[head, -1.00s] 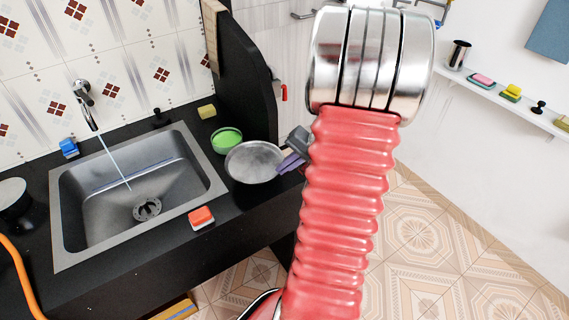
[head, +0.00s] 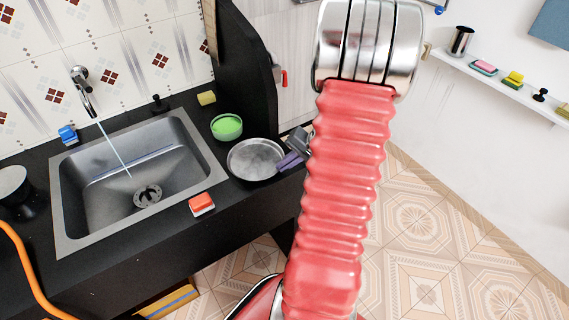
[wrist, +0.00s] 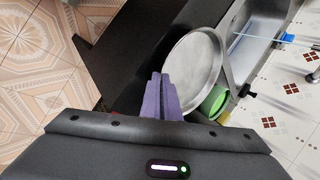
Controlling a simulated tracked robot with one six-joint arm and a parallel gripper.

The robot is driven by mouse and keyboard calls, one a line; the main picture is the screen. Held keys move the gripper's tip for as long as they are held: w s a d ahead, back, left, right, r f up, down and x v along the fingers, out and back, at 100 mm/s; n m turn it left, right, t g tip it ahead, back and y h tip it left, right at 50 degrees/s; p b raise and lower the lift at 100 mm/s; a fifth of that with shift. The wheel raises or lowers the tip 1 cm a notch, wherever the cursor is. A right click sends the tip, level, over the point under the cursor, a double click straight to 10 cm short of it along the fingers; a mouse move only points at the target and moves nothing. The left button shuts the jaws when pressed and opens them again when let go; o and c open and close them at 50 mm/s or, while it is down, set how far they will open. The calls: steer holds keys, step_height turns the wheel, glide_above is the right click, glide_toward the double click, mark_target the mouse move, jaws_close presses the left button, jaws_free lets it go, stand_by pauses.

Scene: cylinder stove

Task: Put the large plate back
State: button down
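The large plate (head: 256,160) is a round grey metal dish by the right end of the black counter, right of the sink. In the wrist view the plate (wrist: 195,65) lies just beyond my fingers. My gripper (head: 291,160) has purple fingers close together at the plate's right rim. In the wrist view the fingers (wrist: 160,92) are nearly closed, with the rim at their tips. The plate appears held by its edge, over or close to the counter's front edge; its exact height is unclear. My red arm hides the area right of it.
A green bowl (head: 227,127) stands behind the plate, with a yellow sponge (head: 206,98) beyond. The sink (head: 140,180) has running water. A red sponge (head: 201,204) lies at its front edge. A dark partition (head: 245,75) rises behind. A wall shelf (head: 495,75) is at right.

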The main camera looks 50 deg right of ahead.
steer(key=shift+f, duration=0.55)
stand_by(0.4)
steer(key=c, duration=2.5)
jaws_free()
steer(key=o, duration=0.5)
steer(key=shift+o, duration=0.3)
steer(key=shift+s+f, duration=0.1)
steer(key=shift+s, duration=0.1)
steer(key=v, duration=1.3)
steer(key=shift+r, duration=0.45)
